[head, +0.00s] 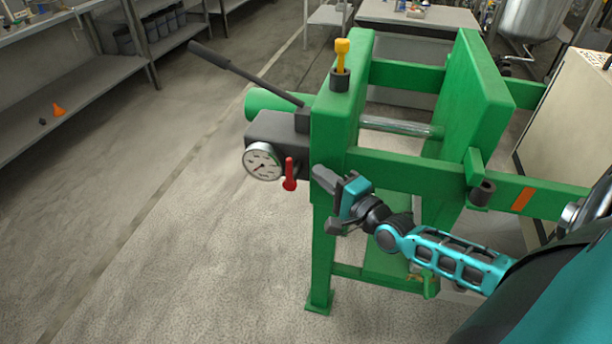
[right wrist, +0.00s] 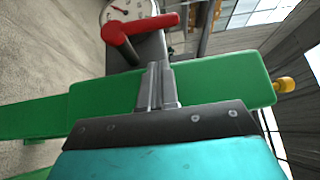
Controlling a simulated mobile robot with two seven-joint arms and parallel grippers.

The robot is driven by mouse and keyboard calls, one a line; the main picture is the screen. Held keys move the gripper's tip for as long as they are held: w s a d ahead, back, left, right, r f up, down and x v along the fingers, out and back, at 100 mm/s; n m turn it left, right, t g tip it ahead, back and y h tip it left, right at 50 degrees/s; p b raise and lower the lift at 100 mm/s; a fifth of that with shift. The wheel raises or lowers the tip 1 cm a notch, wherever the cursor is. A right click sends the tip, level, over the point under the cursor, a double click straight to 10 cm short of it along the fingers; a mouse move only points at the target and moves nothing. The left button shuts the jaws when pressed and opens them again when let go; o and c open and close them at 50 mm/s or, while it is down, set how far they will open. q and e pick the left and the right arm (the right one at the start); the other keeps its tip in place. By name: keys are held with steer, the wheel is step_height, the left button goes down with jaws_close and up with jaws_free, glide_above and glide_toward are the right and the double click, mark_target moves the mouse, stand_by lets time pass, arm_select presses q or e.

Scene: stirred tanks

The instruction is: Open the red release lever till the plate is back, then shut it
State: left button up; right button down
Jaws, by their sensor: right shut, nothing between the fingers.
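The red release lever (head: 289,175) hangs down beside the round gauge on the dark pump block of the green press. It also shows in the right wrist view (right wrist: 140,27), beyond the fingertips. My right gripper (head: 318,178) is shut and empty, just right of the lever in the head view, in front of the green end frame (head: 338,120). In the right wrist view its fingers (right wrist: 155,78) are together and apart from the lever. The upright green plate (head: 475,95) stands to the right, with a bright rod (head: 395,126) reaching it across a wide gap. My left gripper is out of view.
A long black pump handle (head: 245,75) slants up left from the pump block (head: 275,132). The white gauge (head: 262,162) sits close to the lever. A yellow-topped peg (head: 342,55) stands on the frame. Floor left of the press is clear; grey shelves (head: 70,95) stand beyond.

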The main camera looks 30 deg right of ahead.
mark_target(289, 172)
steer(key=shift+w+a, duration=0.55)
steer(key=shift+a, duration=0.25)
steer(key=shift+w+a, duration=0.55)
steer(key=shift+a, duration=0.2)
steer(key=shift+w+a+r+p, duration=0.25)
steer(key=shift+a+r+p, duration=0.1)
steer(key=shift+p, duration=0.8)
